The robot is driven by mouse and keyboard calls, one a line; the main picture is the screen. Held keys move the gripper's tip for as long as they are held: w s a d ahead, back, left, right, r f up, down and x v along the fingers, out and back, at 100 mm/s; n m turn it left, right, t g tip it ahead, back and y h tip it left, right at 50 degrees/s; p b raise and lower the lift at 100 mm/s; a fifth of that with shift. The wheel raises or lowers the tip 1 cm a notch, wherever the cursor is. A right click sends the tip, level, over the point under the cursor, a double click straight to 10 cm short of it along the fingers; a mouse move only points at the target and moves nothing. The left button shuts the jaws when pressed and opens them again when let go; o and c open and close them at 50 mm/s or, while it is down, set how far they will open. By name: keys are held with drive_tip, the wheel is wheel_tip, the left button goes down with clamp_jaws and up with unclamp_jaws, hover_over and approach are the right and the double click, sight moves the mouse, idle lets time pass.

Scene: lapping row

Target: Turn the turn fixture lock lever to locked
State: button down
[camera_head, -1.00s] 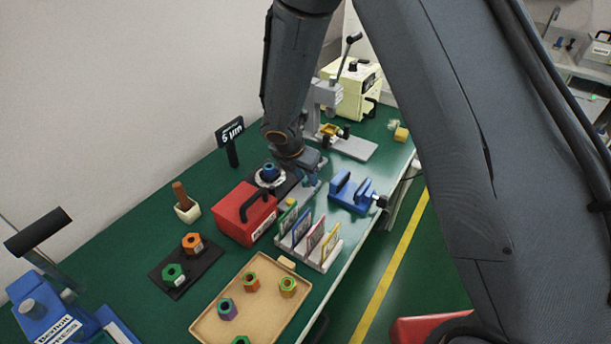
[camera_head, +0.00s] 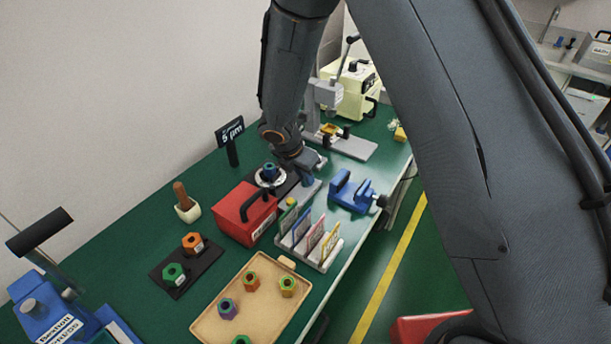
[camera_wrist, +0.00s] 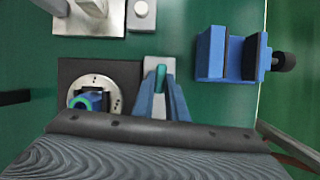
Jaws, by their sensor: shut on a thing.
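The turn fixture has a dark base plate (camera_wrist: 70,72) and a round silver disc (camera_wrist: 112,86), with a blue hex part (camera_wrist: 92,101) standing in it. In the head view the disc (camera_head: 264,184) sits behind the red box. My gripper (camera_wrist: 160,82) is just right of the disc in the wrist view, its two blue fingers shut on the lock lever, whose teal-green end (camera_wrist: 160,72) shows between them. The gripper (camera_head: 308,180) also shows in the head view, pointing down. Much of the lever is hidden by the fingers, so its turn angle is unclear.
A blue vise (camera_wrist: 227,55) stands right of the gripper. The red box (camera_head: 240,222) and a rack of upright cards (camera_head: 325,262) stand close in front. A grey press stand (camera_head: 352,148) is behind. A tan tray (camera_head: 215,318) with several hex parts lies nearer.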

drive_tip(key=m, duration=0.2)
drive_tip(key=m+g+h, duration=0.1)
drive_tip(key=m, duration=0.1)
drive_tip(key=shift+w+a, duration=0.15)
drive_tip(key=shift+w, duration=0.05)
drive_tip(key=m, duration=0.1)
drive_tip(key=m+g, duration=0.1)
drive_tip(key=m, duration=0.1)
drive_tip(key=m+g+b, duration=0.1)
drive_tip(key=shift+w+m+h, duration=0.25)
drive_tip(key=shift+m+h, duration=0.05)
drive_tip(key=m+b, duration=0.1)
drive_tip(key=m, duration=0.1)
drive_tip(key=m+g, duration=0.1)
drive_tip(key=m, duration=0.1)
drive_tip(key=shift+w+f+g+b, duration=0.1)
drive_tip(key=shift+w+g+b, duration=0.1)
drive_tip(key=shift+g+b, duration=0.15)
drive_tip(key=shift+w+m+g+y+b, duration=0.1)
drive_tip(key=shift+m+g+y+b, duration=0.2)
drive_tip(key=shift+m, duration=0.75)
drive_tip(key=shift+w+m+g+y+b, duration=0.1)
drive_tip(key=shift+m+g+b, duration=0.3)
drive_tip(key=shift+m, duration=0.65)
drive_tip(key=shift+s, duration=0.1)
drive_tip(key=c, duration=1.8)
unclamp_jaws()
drive_tip(key=shift+o, duration=0.2)
